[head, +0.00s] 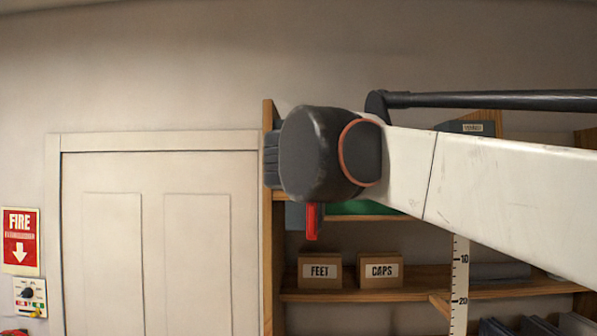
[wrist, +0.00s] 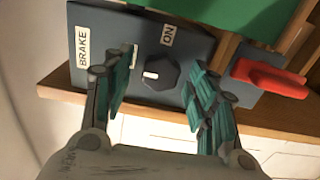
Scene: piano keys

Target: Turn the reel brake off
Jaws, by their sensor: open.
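The brake panel (wrist: 90,20) is a dark grey box with labels reading BRAKE and ON. Its dark round knob (wrist: 160,72) has a white mark on its left side, facing a pale label (wrist: 133,57) partly hidden by my left finger. My gripper (wrist: 166,66) is open, with one finger on each side of the knob. A gap shows between the knob and the right finger; I cannot tell whether either finger touches. A red lever (wrist: 268,77) sticks out at the panel's right; it also shows in the head view (head: 312,221). My arm hides most of the panel there.
The panel is on a wooden shelf (wrist: 52,92). A green surface (wrist: 225,12) is beyond it. Boxes labelled FEET (head: 320,271) and CAPS (head: 379,271) stand on a lower shelf. A white door (head: 158,240) is at the left.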

